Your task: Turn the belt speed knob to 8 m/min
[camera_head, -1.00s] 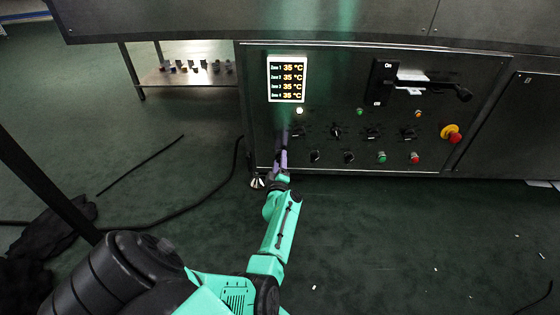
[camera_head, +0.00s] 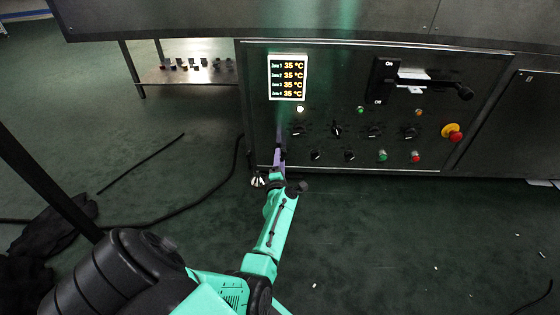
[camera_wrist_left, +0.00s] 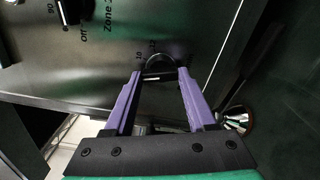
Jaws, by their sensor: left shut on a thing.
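My left gripper (camera_head: 280,148) is at the lower left of the dryer's control panel (camera_head: 440,90), its purple fingers pointing at the panel. In the left wrist view the fingers of the left gripper (camera_wrist_left: 158,76) are shut on a dark round knob (camera_wrist_left: 158,63) with a pale pointer line. Small scale numbers show around this knob, too blurred to read surely. In the head view the gripper hides this knob. I cannot read a belt speed label. My right gripper is not in view.
A zone display (camera_head: 287,77) reads 35 °C on each line. Other knobs (camera_head: 315,155) sit to the right, with green and red buttons and a red emergency stop (camera_head: 452,132). A lever switch (camera_head: 420,82) is above. A cable (camera_head: 205,200) lies on the floor.

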